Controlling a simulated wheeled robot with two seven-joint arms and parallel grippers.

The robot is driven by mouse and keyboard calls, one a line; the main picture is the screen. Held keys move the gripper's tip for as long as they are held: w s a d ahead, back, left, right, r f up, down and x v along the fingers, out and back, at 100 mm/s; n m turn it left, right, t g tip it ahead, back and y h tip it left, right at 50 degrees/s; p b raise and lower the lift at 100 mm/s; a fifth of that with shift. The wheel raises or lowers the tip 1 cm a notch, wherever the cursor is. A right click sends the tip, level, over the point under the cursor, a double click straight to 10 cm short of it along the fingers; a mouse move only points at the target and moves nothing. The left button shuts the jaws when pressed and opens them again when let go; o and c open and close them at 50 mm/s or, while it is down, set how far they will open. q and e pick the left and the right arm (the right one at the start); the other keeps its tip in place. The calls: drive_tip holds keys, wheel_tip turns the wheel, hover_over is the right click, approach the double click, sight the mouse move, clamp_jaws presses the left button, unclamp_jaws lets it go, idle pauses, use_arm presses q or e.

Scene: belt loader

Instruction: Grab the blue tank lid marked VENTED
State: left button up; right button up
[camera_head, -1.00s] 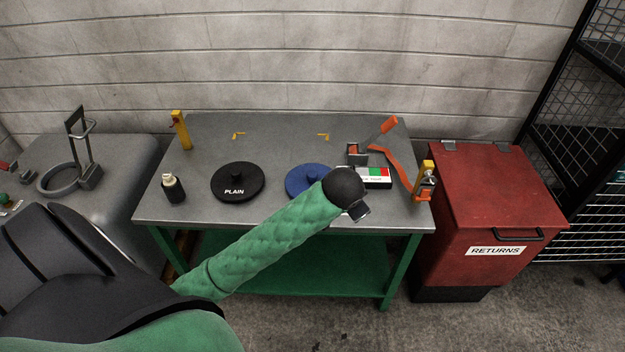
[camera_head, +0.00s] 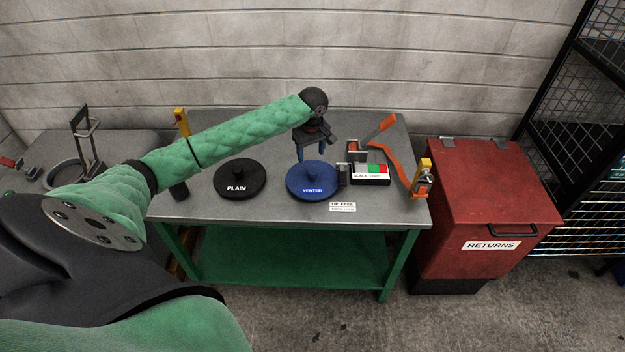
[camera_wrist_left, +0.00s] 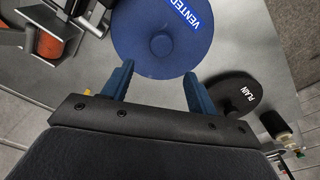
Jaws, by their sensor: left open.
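The blue round lid marked VENTED (camera_head: 312,184) lies flat on the grey table, with a small knob on top. It also shows in the left wrist view (camera_wrist_left: 185,50), its knob ahead of the fingers. My left gripper (camera_head: 311,155) is above and just behind the lid, fingers pointing down. In the left wrist view its two blue fingers (camera_wrist_left: 155,85) are apart with nothing between them. A black lid marked PLAIN (camera_head: 238,182) lies to the left of the blue one; it also shows in the wrist view (camera_wrist_left: 238,92). My right gripper is not in view.
On the grey table (camera_head: 275,210), a small box with green and red marks (camera_head: 370,174) and an orange strap (camera_head: 395,165) lie right of the blue lid. A white label (camera_head: 343,207) is at the front edge. A red RETURNS bin (camera_head: 490,200) stands to the right.

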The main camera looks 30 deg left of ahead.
sight(314, 171)
use_arm(q)
drive_tip(key=shift+s+f+n, duration=0.15)
drive_tip(key=shift+f+n, duration=0.1)
drive_tip(key=shift+n, duration=0.75)
drive_tip(key=n, duration=0.3)
drive_tip(key=shift+s+d+f, duration=0.1)
drive_tip(key=shift+d+f, duration=0.05)
drive_tip(key=shift+d, duration=0.1)
drive_tip(key=shift+f+p, duration=0.55)
drive_tip(key=shift+f, duration=0.75)
drive_tip(key=shift+d+f+p, duration=0.2)
drive_tip(key=shift+f+p, duration=0.4)
drive_tip(key=shift+f, duration=0.65)
drive_tip(key=shift+d+f+p, duration=0.15)
drive_tip(key=shift+f+p, duration=0.45)
drive_tip(key=shift+f, duration=0.65)
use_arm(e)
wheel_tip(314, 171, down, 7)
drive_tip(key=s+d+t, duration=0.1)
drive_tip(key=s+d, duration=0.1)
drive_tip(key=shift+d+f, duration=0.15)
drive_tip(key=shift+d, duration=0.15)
use_arm(q)
clamp_jaws()
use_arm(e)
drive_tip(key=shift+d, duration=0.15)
